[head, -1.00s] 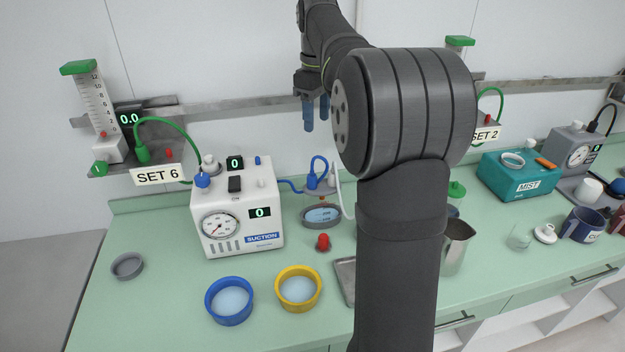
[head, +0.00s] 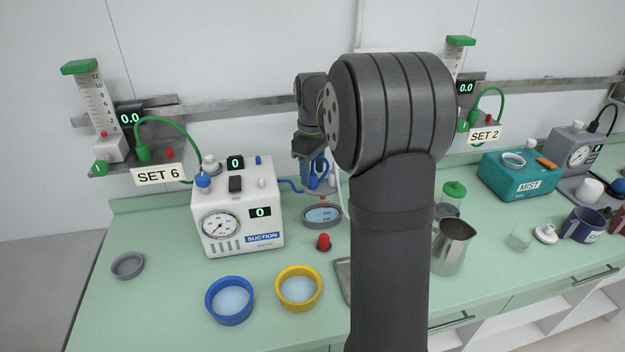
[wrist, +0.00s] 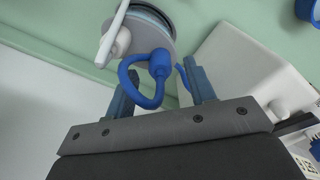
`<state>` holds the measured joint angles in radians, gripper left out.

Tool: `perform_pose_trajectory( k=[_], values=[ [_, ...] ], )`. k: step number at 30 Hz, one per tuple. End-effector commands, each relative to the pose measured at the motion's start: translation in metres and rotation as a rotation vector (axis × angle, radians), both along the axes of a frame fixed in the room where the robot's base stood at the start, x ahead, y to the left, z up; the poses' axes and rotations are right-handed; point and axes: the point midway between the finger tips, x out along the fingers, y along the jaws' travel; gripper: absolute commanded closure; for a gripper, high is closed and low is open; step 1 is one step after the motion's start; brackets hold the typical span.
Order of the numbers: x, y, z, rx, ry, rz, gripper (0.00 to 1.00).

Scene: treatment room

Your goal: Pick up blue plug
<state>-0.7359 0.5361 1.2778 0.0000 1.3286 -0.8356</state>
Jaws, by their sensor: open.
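The blue plug (wrist: 160,62) stands on the round grey lid of a jar in the wrist view, with a short thick blue hose looping from it. In the head view the plug is largely hidden by my gripper (head: 315,176). My gripper is open, and its two blue-grey fingers reach down around the jar top. In the wrist view, the plug and hose loop show between the fingers (wrist: 160,78), with a gap on each side. I cannot tell how far above the lid the fingertips are.
The white suction unit (head: 237,212) stands left of the jar (head: 321,216). A white tube (wrist: 112,38) rises beside the plug. The wall rail (head: 240,107) runs behind.

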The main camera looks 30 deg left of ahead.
Motion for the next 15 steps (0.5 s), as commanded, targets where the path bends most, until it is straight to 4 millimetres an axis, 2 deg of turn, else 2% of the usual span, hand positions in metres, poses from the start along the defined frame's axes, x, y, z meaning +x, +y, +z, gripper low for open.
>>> perform_pose_trajectory(
  k=[3,6,13,15],
  values=[
    [-0.001,0.0,-0.016,-0.001,0.001,0.0,0.5],
    [-0.001,0.0,-0.023,0.001,-0.001,-0.001,0.5],
    [0.0,0.0,-0.024,0.001,-0.001,-0.001,0.5],
    [0.0,0.0,-0.024,0.001,-0.001,-0.001,0.64]
  ],
)
